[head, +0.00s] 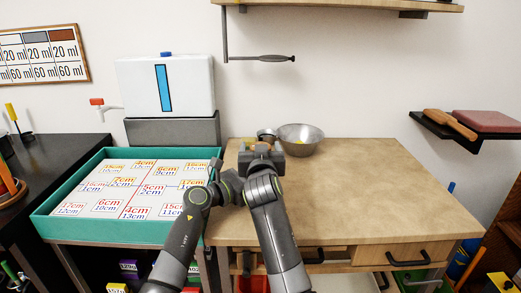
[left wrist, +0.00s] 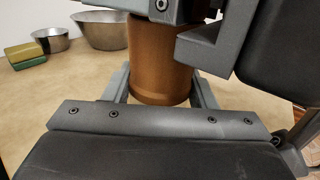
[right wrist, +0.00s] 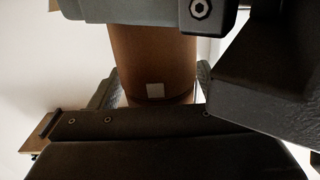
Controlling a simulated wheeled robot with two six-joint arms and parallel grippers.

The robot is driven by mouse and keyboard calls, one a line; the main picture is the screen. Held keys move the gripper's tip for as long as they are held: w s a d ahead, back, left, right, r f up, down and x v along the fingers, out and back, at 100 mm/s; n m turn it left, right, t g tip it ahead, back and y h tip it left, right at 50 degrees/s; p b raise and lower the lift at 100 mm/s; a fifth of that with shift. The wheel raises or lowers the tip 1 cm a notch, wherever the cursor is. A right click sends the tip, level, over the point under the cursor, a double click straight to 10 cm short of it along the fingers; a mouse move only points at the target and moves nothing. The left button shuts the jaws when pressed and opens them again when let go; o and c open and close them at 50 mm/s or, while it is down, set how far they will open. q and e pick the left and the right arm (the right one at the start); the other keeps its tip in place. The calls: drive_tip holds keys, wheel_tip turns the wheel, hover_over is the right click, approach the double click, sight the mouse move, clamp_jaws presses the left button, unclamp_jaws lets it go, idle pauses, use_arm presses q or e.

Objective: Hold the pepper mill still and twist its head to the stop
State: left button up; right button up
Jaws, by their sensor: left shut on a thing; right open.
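The pepper mill is a brown wooden cylinder, and its body (left wrist: 158,62) stands upright in the left wrist view. My left gripper (left wrist: 162,88) is shut on the body low down, one finger on each side. In the right wrist view the mill's brown surface (right wrist: 153,55) carries a small white square mark (right wrist: 155,90). My right gripper (right wrist: 155,96) is open with its fingers on either side of the mill; contact is hard to tell. In the head view my two grippers largely hide the mill.
A large steel bowl (head: 300,139) and a smaller bowl (left wrist: 52,39) stand behind the mill on the wooden worktop (head: 370,190). A green and yellow sponge (left wrist: 26,55) lies beside them. A teal tray (head: 45,227) adjoins on the left. The worktop's right side is clear.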

wheel_tip(320, 180, up, 10)
idle(0.4)
drive_tip(key=s+d+f+n+g+y, duration=0.2)
drive_tip(key=s+d+f+n+y, duration=0.2)
drive_tip(key=s+f+y, duration=0.45)
drive_tip(key=shift+h, duration=0.85)
drive_tip(key=shift+a+f+x, duration=0.1)
drive_tip(key=shift+x, duration=1.45)
drive_tip(key=shift+a+f+x, duration=0.15)
drive_tip(key=shift+x, duration=1.4)
drive_tip(key=shift+a+f+x, duration=0.1)
drive_tip(key=shift+x, duration=1.45)
drive_tip(key=shift+s, duration=0.2)
drive_tip(key=c, duration=1)
